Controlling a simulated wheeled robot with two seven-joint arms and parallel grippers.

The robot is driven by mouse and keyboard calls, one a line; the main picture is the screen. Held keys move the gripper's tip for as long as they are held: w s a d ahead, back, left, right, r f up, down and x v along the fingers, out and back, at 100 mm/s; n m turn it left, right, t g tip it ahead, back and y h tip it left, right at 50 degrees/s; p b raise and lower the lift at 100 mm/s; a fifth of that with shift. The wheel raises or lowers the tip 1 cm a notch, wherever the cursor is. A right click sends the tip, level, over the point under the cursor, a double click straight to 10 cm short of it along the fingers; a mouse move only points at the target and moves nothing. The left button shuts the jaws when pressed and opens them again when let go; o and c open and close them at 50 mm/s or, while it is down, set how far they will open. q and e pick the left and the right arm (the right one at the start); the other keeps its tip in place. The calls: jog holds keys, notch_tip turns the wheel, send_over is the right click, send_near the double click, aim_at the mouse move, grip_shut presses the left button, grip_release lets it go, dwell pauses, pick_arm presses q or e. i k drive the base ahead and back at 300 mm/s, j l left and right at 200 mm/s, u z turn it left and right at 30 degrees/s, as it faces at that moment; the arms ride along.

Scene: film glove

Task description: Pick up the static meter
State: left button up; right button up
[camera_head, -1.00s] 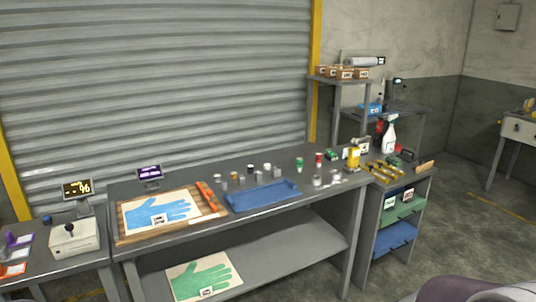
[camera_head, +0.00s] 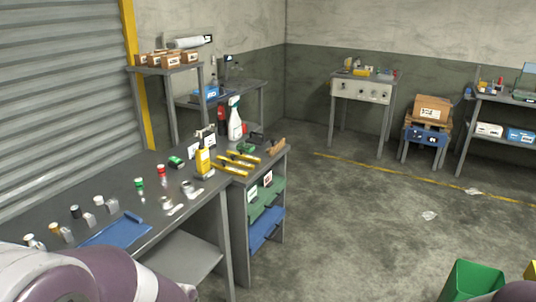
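I cannot tell for sure which object is the static meter. Another small yellow item (camera_head: 360,72) lies on the far table, too small to identify. Purple and white links of my own arm fill the lower left, with a bit of purple at the lower right corner. Neither of my grippers shows.
A far table (camera_head: 362,90), boxes on a stool (camera_head: 430,110) and a green bin (camera_head: 473,282) stand beyond. The middle floor is open.

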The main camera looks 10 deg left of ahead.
aim_at(202, 156)
jog(key=i+l+z, duration=0.1)
jog(key=i+z, duration=0.35)
jog(key=i, duration=0.9)
jog(key=i+u, duration=0.3)
jog(key=u, duration=0.15)
jog(key=i+u, duration=0.4)
jog(key=i+l+u, duration=0.15)
jog(key=u, duration=0.3)
jog(key=i+l+u, duration=0.3)
jog(key=u, duration=0.15)
jog(key=i+l+u, duration=0.15)
jog(key=u, duration=0.25)
jog(key=i+l+u, duration=0.25)
jog(key=u, duration=0.15)
jog(key=i+l+u, duration=0.25)
jog(key=u, duration=0.15)
jog(key=i+l+u, duration=0.15)
jog(key=l+u, duration=0.25)
